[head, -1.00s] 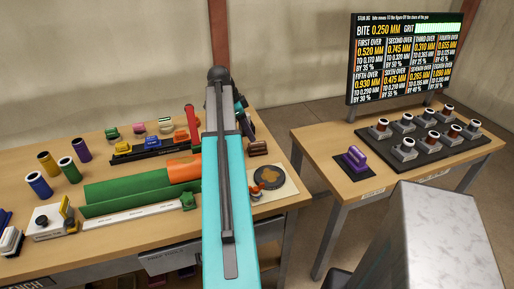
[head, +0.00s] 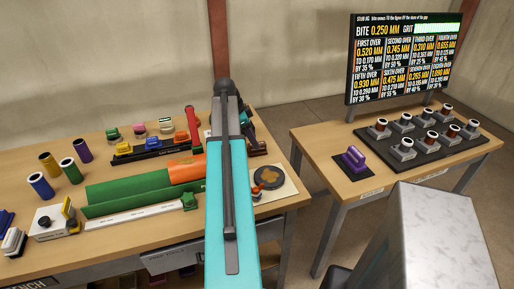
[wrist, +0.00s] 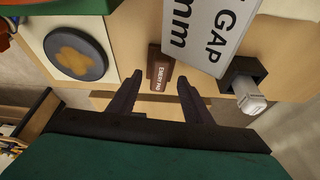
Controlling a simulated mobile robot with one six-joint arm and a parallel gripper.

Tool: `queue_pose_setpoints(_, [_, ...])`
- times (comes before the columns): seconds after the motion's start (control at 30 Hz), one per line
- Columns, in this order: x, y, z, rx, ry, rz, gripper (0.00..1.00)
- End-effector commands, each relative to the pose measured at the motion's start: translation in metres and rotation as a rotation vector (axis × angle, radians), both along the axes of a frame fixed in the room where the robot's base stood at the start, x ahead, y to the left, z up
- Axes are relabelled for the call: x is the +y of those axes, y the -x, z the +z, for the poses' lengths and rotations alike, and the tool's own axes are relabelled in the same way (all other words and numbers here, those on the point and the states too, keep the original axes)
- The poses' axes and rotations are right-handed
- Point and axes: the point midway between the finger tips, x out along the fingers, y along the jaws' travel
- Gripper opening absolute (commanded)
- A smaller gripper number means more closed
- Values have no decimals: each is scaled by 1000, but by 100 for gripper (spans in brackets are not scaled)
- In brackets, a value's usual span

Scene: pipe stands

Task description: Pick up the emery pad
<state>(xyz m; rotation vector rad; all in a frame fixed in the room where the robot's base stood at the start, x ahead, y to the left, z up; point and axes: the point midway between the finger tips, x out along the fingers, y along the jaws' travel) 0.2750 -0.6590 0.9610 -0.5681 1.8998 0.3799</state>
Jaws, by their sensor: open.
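The emery pad (wrist: 157,72) is a small dark brown block with a white "EMERY PAD" label. In the wrist view it lies on the wooden bench, framed between the fingertips of my gripper (wrist: 160,82). My gripper is open and empty; its two dark fingers point toward the pad, and I cannot tell how far above it they are. In the head view the brown pad (head: 258,148) shows just right of my arm, near the bench's right end. My arm hides most of the gripper there.
A pale board with a round dark disc (head: 268,177) lies in front of the pad. A white "GAP" sign (wrist: 210,30) and a dark holder with a grey piece (wrist: 245,85) are close to the fingers. A green trough (head: 140,195) lies left of my arm.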

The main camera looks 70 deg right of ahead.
Motion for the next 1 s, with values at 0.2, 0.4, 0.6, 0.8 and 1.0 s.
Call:
queue_pose_setpoints(0.2, [-4, 7, -18, 1, -1, 1, 45])
queue_pose_setpoints(0.4, [-6, 9, -27, 0, 0, 1, 45])
queue_pose_setpoints(0.6, [-6, 9, -27, 0, 0, 1, 45])
queue_pose_setpoints(0.8, [-6, 9, -27, 0, 0, 2, 45])
queue_pose_setpoints(1.0, [-6, 8, -27, 0, 0, 2, 37])
